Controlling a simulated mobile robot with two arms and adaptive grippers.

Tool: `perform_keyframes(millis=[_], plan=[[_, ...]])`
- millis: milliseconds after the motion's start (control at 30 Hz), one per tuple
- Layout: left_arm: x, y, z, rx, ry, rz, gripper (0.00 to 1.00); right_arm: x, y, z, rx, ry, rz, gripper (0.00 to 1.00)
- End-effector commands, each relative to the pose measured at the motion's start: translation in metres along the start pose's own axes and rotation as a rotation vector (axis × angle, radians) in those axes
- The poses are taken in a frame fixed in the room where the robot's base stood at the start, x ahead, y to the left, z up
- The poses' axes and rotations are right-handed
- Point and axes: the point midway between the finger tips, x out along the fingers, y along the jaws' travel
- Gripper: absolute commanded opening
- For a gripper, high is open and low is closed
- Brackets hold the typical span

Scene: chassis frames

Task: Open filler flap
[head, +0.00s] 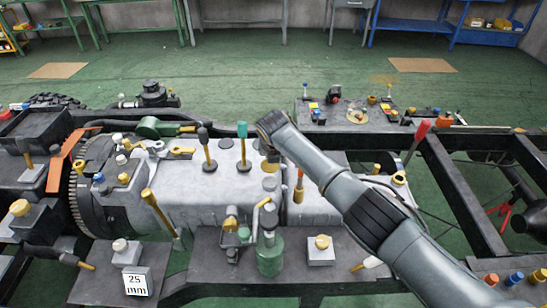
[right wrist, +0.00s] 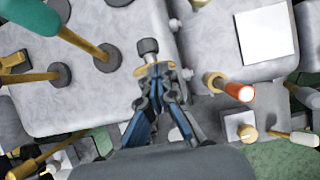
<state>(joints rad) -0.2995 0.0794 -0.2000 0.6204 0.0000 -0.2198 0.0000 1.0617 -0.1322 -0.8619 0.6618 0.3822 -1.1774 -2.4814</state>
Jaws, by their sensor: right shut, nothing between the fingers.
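My right gripper (right wrist: 152,72) is shut and empty in the right wrist view. Its fingertips are at a small brass-coloured round piece on the grey casing, next to a dark round knob (right wrist: 148,46). I cannot tell whether they touch it. No part is clearly recognisable as the filler flap; the brass-coloured piece, partly covered by the fingers, may be it. In the head view my right arm (head: 345,195) reaches in from the lower right over the grey casing (head: 215,190), and the fingertips cannot be made out. My left gripper is not in view.
A green-handled lever (head: 243,150) and a dark-handled lever (head: 206,150) stand left of my right wrist. An orange-tipped handle (right wrist: 238,91) is close right of the fingers. A white square plate (right wrist: 267,33) lies farther right. Black frame rails (head: 455,195) run at right.

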Motion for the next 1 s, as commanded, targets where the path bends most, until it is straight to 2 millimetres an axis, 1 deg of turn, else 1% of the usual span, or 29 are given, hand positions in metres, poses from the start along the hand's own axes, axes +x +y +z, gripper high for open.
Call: perform_keyframes(millis=[67, 167, 267, 367, 533, 700, 800, 900, 1000], plan=[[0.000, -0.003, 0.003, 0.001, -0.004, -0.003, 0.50, 0.000, 0.000, 0.000, 0.000, -0.001, 0.000, 0.00], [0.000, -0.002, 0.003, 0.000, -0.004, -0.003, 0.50, -0.004, 0.000, 0.001, 0.000, -0.001, 0.001, 0.00], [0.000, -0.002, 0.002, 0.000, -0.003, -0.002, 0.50, -0.011, 0.000, 0.001, -0.001, -0.002, 0.002, 0.00], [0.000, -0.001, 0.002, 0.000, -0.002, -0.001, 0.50, -0.023, -0.001, 0.001, -0.001, -0.003, 0.001, 0.00], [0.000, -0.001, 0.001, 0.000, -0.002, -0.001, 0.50, -0.053, 0.000, 0.001, -0.002, -0.004, 0.002, 0.00], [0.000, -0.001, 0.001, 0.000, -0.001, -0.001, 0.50, -0.086, 0.000, 0.001, -0.001, -0.005, 0.001, 0.00], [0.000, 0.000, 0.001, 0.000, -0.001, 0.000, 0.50, -0.102, 0.000, 0.001, -0.001, -0.004, 0.001, 0.00], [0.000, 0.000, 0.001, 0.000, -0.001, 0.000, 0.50, -0.113, 0.000, 0.000, -0.001, -0.002, 0.001, 0.00], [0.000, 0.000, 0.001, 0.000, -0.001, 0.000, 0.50, -0.118, 0.000, 0.000, 0.000, -0.001, 0.000, 0.00]])
